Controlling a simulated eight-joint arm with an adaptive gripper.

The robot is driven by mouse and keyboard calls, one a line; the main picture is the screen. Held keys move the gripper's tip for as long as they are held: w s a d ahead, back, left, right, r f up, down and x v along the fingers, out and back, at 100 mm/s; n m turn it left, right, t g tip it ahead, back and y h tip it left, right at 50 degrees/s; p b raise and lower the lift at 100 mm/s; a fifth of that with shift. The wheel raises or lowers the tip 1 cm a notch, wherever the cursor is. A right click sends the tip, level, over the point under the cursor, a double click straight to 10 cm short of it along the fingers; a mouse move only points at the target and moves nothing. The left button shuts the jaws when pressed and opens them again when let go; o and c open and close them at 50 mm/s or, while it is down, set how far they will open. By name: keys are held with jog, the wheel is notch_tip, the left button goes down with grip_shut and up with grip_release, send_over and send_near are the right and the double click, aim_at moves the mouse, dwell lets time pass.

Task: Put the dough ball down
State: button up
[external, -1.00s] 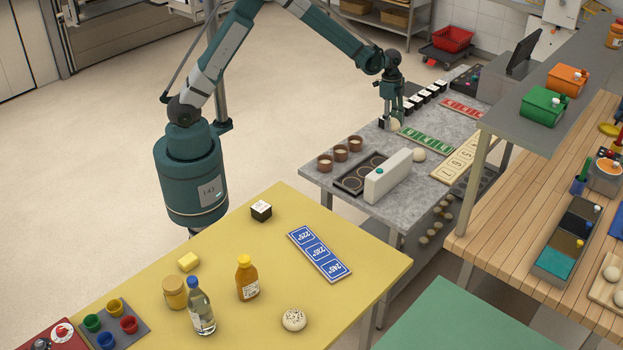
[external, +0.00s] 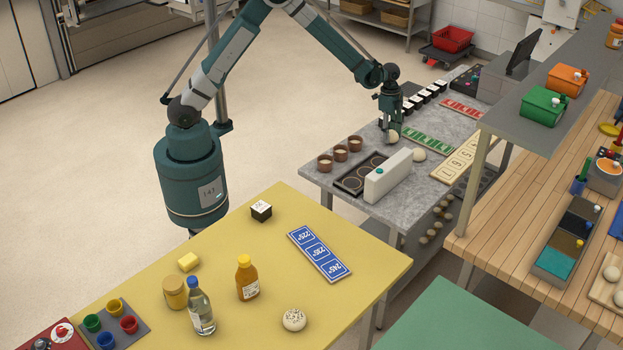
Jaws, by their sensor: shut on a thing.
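My gripper (external: 392,134) is over the grey stone table (external: 392,205), pointing down. It is shut on a pale dough ball (external: 393,138), which shows at its fingertips. I cannot tell whether the ball touches the table top.
A dark tray with round hollows (external: 362,173) and several brown cups (external: 340,153) stand left of the gripper. A green card strip (external: 427,139) lies to its right, and black-and-white cubes (external: 424,98) stand behind. The yellow table (external: 230,250) is in front.

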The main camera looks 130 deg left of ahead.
jog(key=shift+f, duration=0.5)
jog(key=shift+f, duration=0.2)
jog(key=o, duration=0.8)
jog(key=shift+r, duration=0.15)
jog(key=r, duration=0.4)
jog(key=s+r, duration=0.1)
jog(key=r, duration=0.3)
jog(key=r+p, duration=0.1)
jog(key=r, duration=0.3)
jog(key=shift+s, duration=0.25)
